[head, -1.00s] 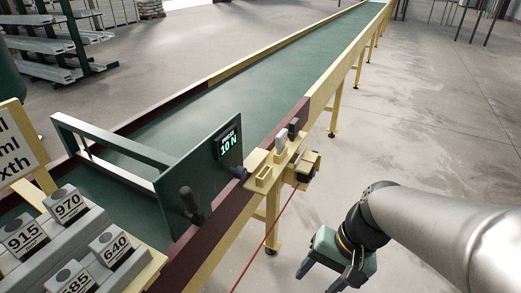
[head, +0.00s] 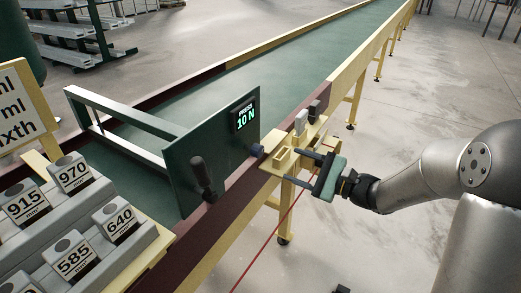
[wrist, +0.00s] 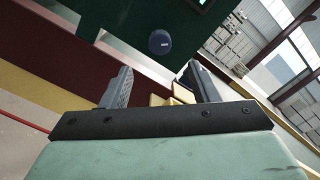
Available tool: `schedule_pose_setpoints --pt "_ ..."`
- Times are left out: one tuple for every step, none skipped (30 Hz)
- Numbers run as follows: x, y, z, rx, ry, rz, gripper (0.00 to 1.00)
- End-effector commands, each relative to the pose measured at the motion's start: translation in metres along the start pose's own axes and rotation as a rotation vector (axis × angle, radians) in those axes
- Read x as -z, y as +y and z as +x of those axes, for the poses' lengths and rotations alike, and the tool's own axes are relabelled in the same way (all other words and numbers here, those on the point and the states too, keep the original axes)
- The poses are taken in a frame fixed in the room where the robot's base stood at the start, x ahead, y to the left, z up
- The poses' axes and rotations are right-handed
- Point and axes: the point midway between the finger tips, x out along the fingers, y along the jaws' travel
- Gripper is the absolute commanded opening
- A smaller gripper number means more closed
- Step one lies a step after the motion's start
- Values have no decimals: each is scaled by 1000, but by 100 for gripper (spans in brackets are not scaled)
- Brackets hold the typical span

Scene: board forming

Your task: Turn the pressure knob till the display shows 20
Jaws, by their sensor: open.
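The display (head: 244,116) on the green panel (head: 190,165) reads 10 N in green digits. The pressure knob (head: 257,150) is a small dark blue round knob at the panel's lower right edge, below the display. In the wrist view the knob (wrist: 159,42) shows ahead of my fingers, between their tips and beyond them. My gripper (head: 294,167) is open and empty, to the right of the knob and apart from it, beside the yellow bracket. In the wrist view both fingers of my gripper (wrist: 160,78) are spread.
A yellow bracket (head: 283,157) with a grey and a dark switch-like part (head: 301,122) stands on the rail close to my fingers. A black handle (head: 203,178) sticks out of the panel. Numbered grey blocks (head: 72,172) lie at the left. A red line (head: 262,252) runs below the bracket.

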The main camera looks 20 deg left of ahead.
Motion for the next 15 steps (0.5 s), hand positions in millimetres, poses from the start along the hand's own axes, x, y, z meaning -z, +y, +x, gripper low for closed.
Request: schedule_pose_setpoints --pt "-2 -1 13 -3 -2 1 55" --pt "-2 -1 20 -3 -3 0 55" --pt "-2 -1 28 -3 -2 0 55" --pt "-2 0 35 -4 -2 1 55" --pt "-2 -1 42 -3 -3 0 55" --pt "-2 -1 51 -4 -2 0 55" --pt "-2 0 57 -4 -2 1 55" --pt "-2 0 63 -3 -2 2 55" --pt "-2 0 71 -4 -1 0 55" --pt "-2 -1 77 -3 -1 0 55" --pt "-2 0 82 -3 -1 0 55" --pt "-2 0 89 -3 -1 0 55" --pt "-2 0 94 -3 0 -1 55" --pt "-1 0 98 -2 0 -1 55" --pt "-1 0 103 -2 -1 0 55"
